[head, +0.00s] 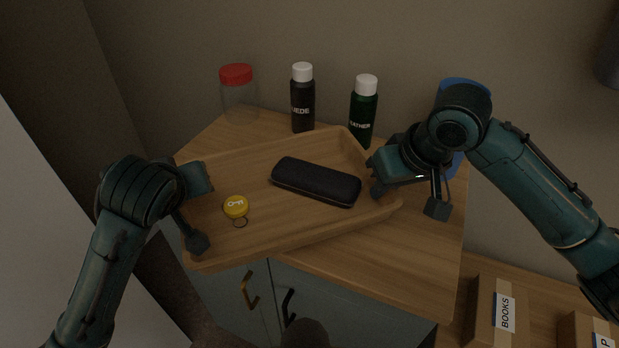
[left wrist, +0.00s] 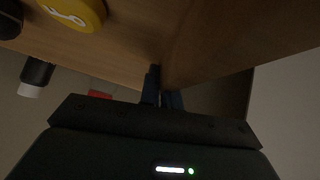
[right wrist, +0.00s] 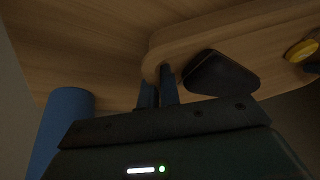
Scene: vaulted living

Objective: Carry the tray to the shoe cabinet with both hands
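The wooden tray (head: 290,232) lies at a slant over the wooden cabinet top (head: 420,265), its front edge jutting past the top's front. I cannot tell whether it rests on the top or hangs just above. In it are a black case (head: 316,181) and a yellow key tag with a ring (head: 235,207). My left gripper (head: 192,212) is at the tray's left end; its fingers are close together on the wall in the left wrist view (left wrist: 162,90). My right gripper (head: 402,194) is at the right end; its fingers pinch the rim in the right wrist view (right wrist: 158,90).
Behind the tray stand a red-lidded clear jar (head: 238,95), a dark bottle (head: 302,100) and a green bottle (head: 363,112). A blue cylinder (right wrist: 66,125) stands near my right gripper. Cardboard boxes (head: 494,312) are at lower right. The cabinet top's front right is bare.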

